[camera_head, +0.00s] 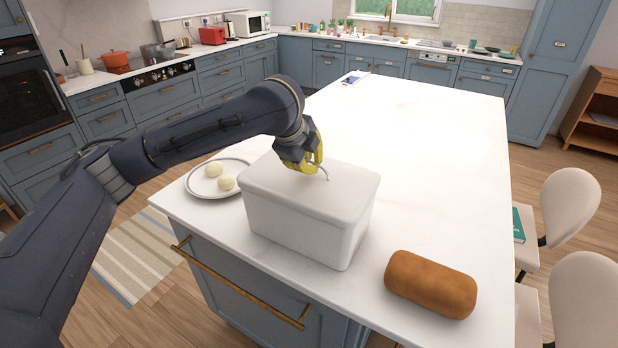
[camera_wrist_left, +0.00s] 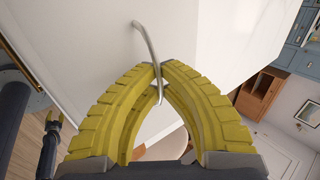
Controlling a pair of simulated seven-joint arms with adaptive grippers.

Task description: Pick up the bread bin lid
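The white bread bin (camera_head: 300,225) stands on the island worktop. Its pale lid (camera_head: 335,185) sits on top and looks level, with no clear gap below its rim. A thin curved metal handle (camera_head: 326,172) rises from the lid. My left gripper (camera_head: 318,165) is over the lid. In the left wrist view its yellow fingertips (camera_wrist_left: 158,72) meet around the metal handle (camera_wrist_left: 146,42), with the white lid (camera_wrist_left: 80,40) behind. The fingers hide part of the handle. What looks like my right gripper (camera_wrist_left: 55,120) shows small at the left of the left wrist view, its fingers unclear.
A brown loaf (camera_head: 432,284) lies right of the bin, near the worktop's front edge. A plate (camera_head: 203,192) with two pale rolls is close on the bin's left. The worktop (camera_head: 430,150) behind is mostly clear. Chairs (camera_head: 570,205) stand along the right side.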

